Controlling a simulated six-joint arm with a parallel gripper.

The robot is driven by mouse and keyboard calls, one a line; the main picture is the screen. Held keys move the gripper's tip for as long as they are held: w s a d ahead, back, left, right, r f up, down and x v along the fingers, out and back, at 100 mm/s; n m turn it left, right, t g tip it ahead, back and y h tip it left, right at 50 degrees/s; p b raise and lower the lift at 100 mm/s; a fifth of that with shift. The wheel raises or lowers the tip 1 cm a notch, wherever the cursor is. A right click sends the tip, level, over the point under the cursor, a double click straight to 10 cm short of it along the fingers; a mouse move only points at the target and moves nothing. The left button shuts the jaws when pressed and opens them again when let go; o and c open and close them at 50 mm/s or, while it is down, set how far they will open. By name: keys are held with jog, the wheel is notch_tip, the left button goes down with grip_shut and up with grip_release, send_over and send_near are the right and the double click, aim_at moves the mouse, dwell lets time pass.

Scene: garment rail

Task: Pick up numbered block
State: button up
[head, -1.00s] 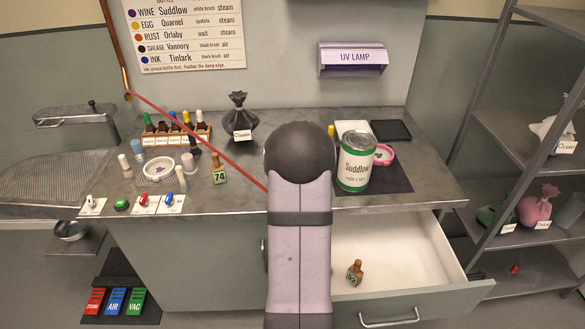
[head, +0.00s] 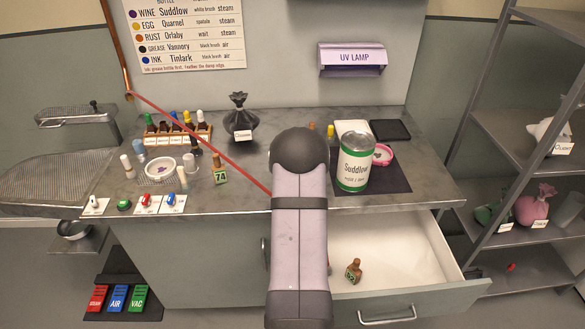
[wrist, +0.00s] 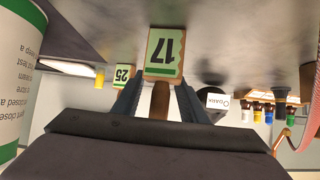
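In the wrist view, which is upside down, a block with a green number face (wrist: 165,52) and a brown neck stands between my gripper's fingers (wrist: 160,88). The dark fingers flank the neck with small gaps, so the gripper looks open. A second green-faced block (wrist: 122,75) stands behind, its number looking like 25. In the head view my arm hides the gripper. A block marked 74 (head: 220,176) stands on the counter, and another numbered block (head: 353,272) is in the open drawer.
A large Suddlow can (head: 355,165) stands right of my arm; it is close in the wrist view (wrist: 15,70). A white dish (head: 160,168), small bottles and a bottle rack (head: 203,139) are at left. The open drawer (head: 400,245) juts forward. A red line crosses the counter.

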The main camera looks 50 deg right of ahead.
grip_shut()
dwell(0.3)
notch_tip(320, 180, up, 10)
jog(key=p, duration=0.2)
jog(key=shift+p, duration=0.35)
